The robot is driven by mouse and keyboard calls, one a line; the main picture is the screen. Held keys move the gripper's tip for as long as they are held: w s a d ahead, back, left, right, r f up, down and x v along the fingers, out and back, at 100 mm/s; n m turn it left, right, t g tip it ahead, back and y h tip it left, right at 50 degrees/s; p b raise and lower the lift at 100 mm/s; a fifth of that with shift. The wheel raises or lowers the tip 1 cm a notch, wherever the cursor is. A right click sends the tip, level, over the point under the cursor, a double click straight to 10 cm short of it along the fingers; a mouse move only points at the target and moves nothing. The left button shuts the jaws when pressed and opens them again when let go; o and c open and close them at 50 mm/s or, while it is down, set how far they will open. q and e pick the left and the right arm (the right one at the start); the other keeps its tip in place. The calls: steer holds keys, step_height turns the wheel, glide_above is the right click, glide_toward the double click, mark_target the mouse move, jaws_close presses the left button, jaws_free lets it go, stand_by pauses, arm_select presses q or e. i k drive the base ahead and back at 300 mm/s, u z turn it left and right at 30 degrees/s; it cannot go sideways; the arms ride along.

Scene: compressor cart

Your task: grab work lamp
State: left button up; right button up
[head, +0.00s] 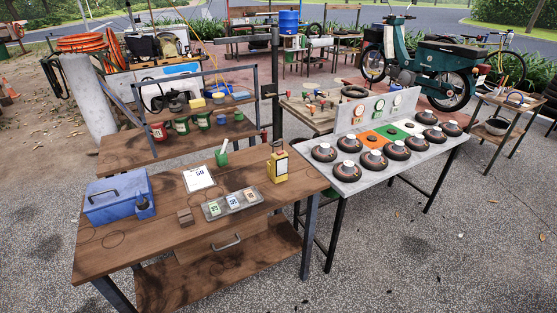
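I cannot make out a work lamp for certain. A small upright yellow object (278,165) with a narrow brown top stands at the right rear of the wooden workbench (150,232). It is too small to tell whether it is the lamp or a bottle. Neither of my grippers is in view, and nothing is seen touching the yellow object.
The bench also holds a blue toolbox (117,195), a white sheet (199,178), a grey tray (233,204) and a green cup (222,158). A shelf rack (190,117) stands behind. A white table (345,185) with several round dark items stands right.

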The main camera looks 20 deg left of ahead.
mark_target(277, 168)
steer(key=z, duration=1.15)
steer(key=i, duration=2.45)
steer(key=u, duration=1.4)
